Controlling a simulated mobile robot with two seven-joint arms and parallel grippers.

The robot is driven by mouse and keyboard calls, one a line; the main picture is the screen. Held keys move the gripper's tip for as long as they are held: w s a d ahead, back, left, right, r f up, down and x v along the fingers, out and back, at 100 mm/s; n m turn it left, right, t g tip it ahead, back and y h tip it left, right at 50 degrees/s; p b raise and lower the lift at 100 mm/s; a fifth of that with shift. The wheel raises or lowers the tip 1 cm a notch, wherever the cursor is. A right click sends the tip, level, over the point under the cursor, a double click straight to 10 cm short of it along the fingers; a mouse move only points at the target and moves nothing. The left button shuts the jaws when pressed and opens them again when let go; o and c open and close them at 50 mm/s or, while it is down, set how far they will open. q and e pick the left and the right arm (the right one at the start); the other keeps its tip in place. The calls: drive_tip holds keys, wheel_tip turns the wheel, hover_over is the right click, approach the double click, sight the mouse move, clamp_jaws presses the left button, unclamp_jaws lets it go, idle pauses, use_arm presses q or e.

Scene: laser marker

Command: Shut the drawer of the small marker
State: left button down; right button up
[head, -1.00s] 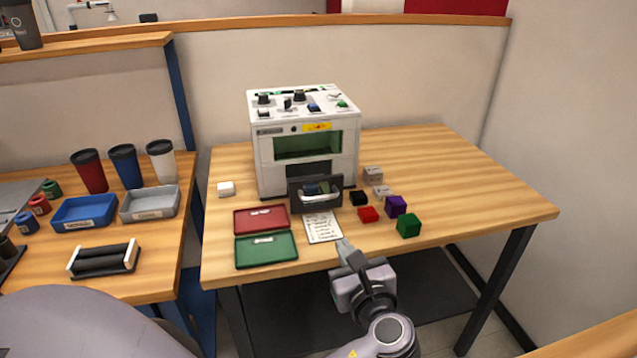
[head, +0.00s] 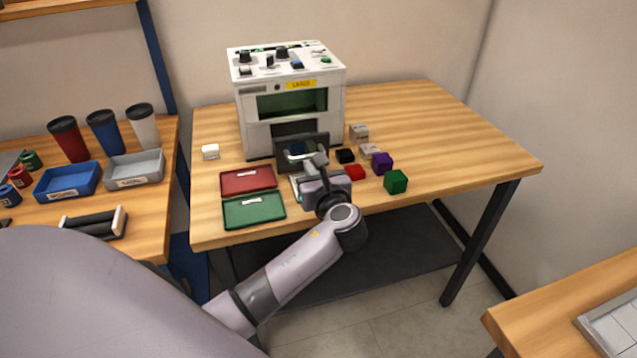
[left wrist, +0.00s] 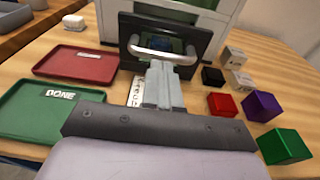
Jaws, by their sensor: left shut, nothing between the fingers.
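The small marker (head: 288,100) is a white box with knobs on top and a green window, standing on the wooden table. Its dark drawer (head: 316,140) sticks out at the lower front; in the left wrist view the drawer front (left wrist: 192,35) shows a pale bar handle (left wrist: 163,48). Something blue lies inside the drawer. My left gripper (head: 316,162) is shut and empty. Its fingertips (left wrist: 161,66) are just in front of the drawer handle; I cannot tell whether they touch it. My right gripper is not in view.
A red tray (head: 248,180) and a green tray (head: 254,211) lie left of my gripper. Red (head: 355,173), black (head: 345,156), purple (head: 383,163) and green (head: 396,182) blocks stand to the right. A paper card (left wrist: 137,90) lies partly under my gripper.

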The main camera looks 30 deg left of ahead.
sight(302, 147)
use_arm(q)
drive_tip(key=shift+w+a, duration=0.2)
drive_tip(key=shift+a, duration=0.1)
drive_tip(key=shift+r, duration=0.1)
drive_tip(key=shift+w+a, duration=0.35)
drive_tip(key=x, duration=0.4)
drive_tip(key=r+x, duration=0.1)
drive_tip(key=x, duration=0.1)
drive_tip(key=shift+w+a+f+p, duration=0.1)
drive_tip(key=shift+w+a+p, duration=0.15)
drive_tip(key=shift+p, duration=0.15)
drive_tip(key=shift+a, duration=0.15)
